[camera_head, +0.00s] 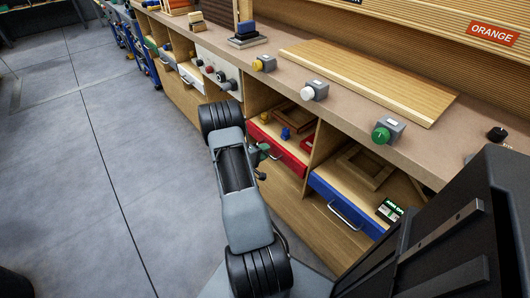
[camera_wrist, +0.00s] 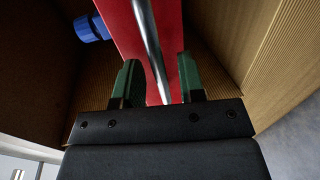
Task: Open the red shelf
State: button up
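The red shelf (camera_head: 289,160) is a drawer with a red front under the long workbench, in the head view; small blue and red items and wooden pieces show in or above it. In the wrist view its red front (camera_wrist: 128,28) fills the top middle, with a silver bar handle (camera_wrist: 148,35) running across it. My gripper (camera_wrist: 157,75) is at the handle, its two green fingers apart with the bar passing between them. Gaps show on both sides of the bar. In the head view my gripper (camera_head: 262,152) is at the left part of the red front, partly hidden by my arm.
A blue-fronted drawer (camera_head: 340,211) with a silver handle is right of the red one. Wooden dividers (camera_head: 323,143) stand between compartments. Yellow, white and green buttons (camera_head: 381,134) sit along the bench edge (camera_head: 345,119). The grey floor (camera_head: 90,150) at left is clear.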

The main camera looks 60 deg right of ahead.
jog(key=shift+s+d+f, duration=0.1)
jog(key=shift+d, duration=0.25)
grip_shut()
dwell(0.4)
